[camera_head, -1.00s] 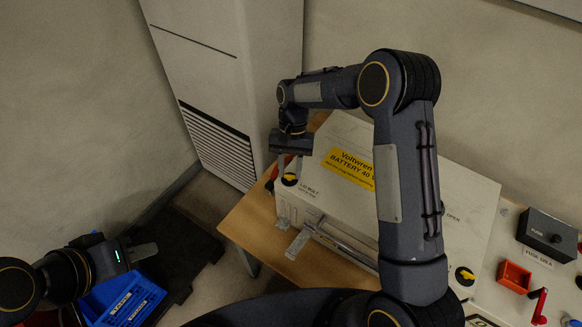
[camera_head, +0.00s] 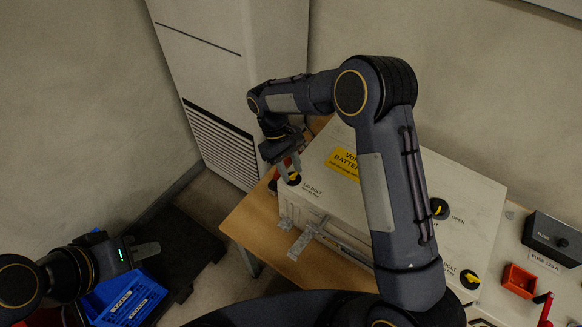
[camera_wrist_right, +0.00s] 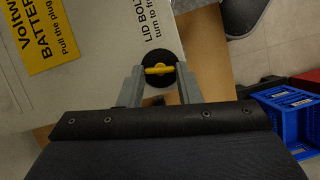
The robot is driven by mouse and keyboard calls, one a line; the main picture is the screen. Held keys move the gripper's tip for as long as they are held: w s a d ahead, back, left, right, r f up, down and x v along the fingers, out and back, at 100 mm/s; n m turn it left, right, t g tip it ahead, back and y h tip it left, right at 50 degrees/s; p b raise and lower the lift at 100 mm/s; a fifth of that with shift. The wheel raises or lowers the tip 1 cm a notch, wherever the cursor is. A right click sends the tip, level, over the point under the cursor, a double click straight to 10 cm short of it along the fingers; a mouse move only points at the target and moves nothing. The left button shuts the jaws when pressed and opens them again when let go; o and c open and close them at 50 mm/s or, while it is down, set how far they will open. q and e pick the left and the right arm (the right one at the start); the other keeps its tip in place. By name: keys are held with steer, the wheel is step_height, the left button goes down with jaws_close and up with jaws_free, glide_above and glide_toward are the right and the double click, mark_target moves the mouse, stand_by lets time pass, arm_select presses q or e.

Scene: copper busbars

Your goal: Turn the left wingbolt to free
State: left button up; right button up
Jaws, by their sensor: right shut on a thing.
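The left wingbolt, a yellow wing on a black disc, sits at the left corner of the white battery box (camera_head: 400,215) beside a "LID BOLT" label. It shows in the head view (camera_head: 295,180) and, in the right wrist view (camera_wrist_right: 159,69), its wing lies level across the picture. My right gripper (camera_head: 288,171) is at this bolt; in the right wrist view its two fingers (camera_wrist_right: 160,78) stand on either side of the wing, shut on it. My left gripper (camera_head: 146,251) is at the far left above a blue crate, away from the box; its finger gap is not clear.
A second wingbolt (camera_head: 469,279) and a black knob marked OPEN (camera_head: 439,208) are on the box's right side. A fuse box (camera_head: 545,238), a red bin (camera_head: 518,280) and a red handle stand further right. The blue crate (camera_head: 125,298) is on the left. A tall cabinet stands behind.

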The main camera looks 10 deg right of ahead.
steer(key=shift+a+n+t, duration=0.1)
steer(key=shift+n+t, duration=0.2)
steer(key=shift+n, duration=0.8)
steer(key=shift+h, duration=0.3)
steer(key=o, duration=1)
steer(key=v, duration=0.8)
steer(key=shift+s+b, duration=0.1)
steer(key=shift+b, duration=0.25)
